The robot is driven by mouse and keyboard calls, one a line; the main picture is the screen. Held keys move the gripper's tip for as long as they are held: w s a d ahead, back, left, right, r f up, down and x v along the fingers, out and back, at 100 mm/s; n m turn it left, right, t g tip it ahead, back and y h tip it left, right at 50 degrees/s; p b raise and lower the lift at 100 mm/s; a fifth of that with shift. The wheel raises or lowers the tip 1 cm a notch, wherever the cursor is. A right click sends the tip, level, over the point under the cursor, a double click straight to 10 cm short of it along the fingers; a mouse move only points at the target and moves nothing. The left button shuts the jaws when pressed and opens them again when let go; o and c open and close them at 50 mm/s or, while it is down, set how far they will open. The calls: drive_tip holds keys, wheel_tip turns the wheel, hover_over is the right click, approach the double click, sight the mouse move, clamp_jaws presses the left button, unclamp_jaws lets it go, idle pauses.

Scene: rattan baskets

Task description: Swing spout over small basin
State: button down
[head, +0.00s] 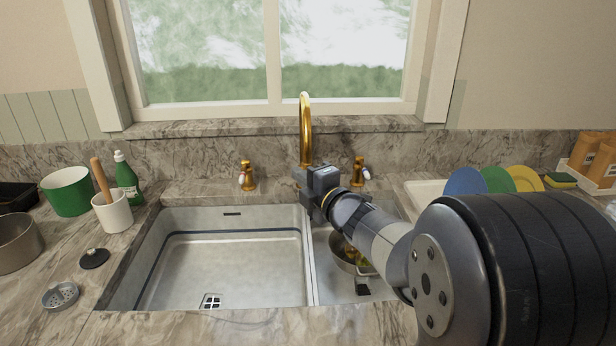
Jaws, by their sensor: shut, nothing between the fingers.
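The gold gooseneck spout (305,125) rises behind the sink, near the divider between the basins. Its lower part is hidden behind my gripper, and I cannot tell exactly where its outlet points. My gripper (303,176) is shut and empty, at the lower part of the spout; I cannot tell whether it touches. The small basin (323,262) is on the right, largely covered by my arm, with a metal pan (345,265) holding yellowish things inside. The large basin (230,264) on the left is empty, with a square drain at its front.
A green bottle (127,178), white crock (112,212) and green pot (68,191) stand left. Colored plates (464,182) and a sponge (560,180) are right. The window sill (230,128) is behind.

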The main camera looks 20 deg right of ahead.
sight(305, 142)
drive_tip(key=w+d+p, duration=0.1)
drive_tip(key=w+p, duration=0.1)
drive_tip(key=w, duration=0.4)
drive_tip(key=shift+w+d+p, duration=0.2)
drive_tip(key=shift+d+p, duration=0.2)
